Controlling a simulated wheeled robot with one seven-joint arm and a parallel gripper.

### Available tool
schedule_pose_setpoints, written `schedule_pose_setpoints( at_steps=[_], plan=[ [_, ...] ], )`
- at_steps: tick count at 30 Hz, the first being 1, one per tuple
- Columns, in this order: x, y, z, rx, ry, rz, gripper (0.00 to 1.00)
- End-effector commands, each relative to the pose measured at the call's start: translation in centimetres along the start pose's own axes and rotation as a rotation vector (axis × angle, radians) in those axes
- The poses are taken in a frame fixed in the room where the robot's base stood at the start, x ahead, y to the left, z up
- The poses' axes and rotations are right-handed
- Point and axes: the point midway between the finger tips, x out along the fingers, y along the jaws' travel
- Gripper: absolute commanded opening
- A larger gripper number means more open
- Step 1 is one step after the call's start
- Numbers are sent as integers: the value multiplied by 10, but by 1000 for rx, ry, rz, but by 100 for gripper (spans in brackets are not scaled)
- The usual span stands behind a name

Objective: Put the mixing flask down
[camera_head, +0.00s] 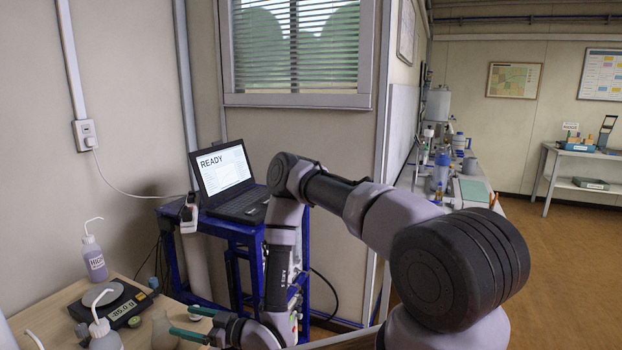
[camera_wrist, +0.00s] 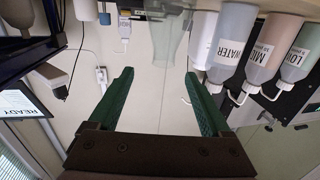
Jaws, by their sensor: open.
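A clear, pale flask, seemingly the mixing flask (camera_head: 163,332), stands on the wooden table just left of my gripper's fingertips in the head view. It looks upright; its lower part is cut off by the frame edge. In the wrist view the flask (camera_wrist: 165,38) shows at the top, beyond the fingertips and roughly in line with the gap between them. My gripper (camera_head: 180,320) has green fingers spread apart. In the wrist view my gripper (camera_wrist: 159,73) is open, with nothing between its fingers, and the flask appears apart from them.
A black balance (camera_head: 122,306) reading -85.0 g sits on the table. A purple-liquid wash bottle (camera_head: 95,262) stands behind it, another bottle (camera_head: 104,336) in front. Labelled bottles (camera_wrist: 232,45) crowd the wrist view's right. A laptop (camera_head: 230,185) showing READY rests on a blue stand.

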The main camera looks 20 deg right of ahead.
Motion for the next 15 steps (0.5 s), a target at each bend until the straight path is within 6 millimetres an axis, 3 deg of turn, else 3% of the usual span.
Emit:
schedule_pose_setpoints(
  at_steps=[5,8,15],
  plan=[
    [16,56,-35,-29,-97,44,82],
    [20,99,-66,-40,-188,95,82],
    [-4,191,-152,-36,-391,264,82]
  ],
)
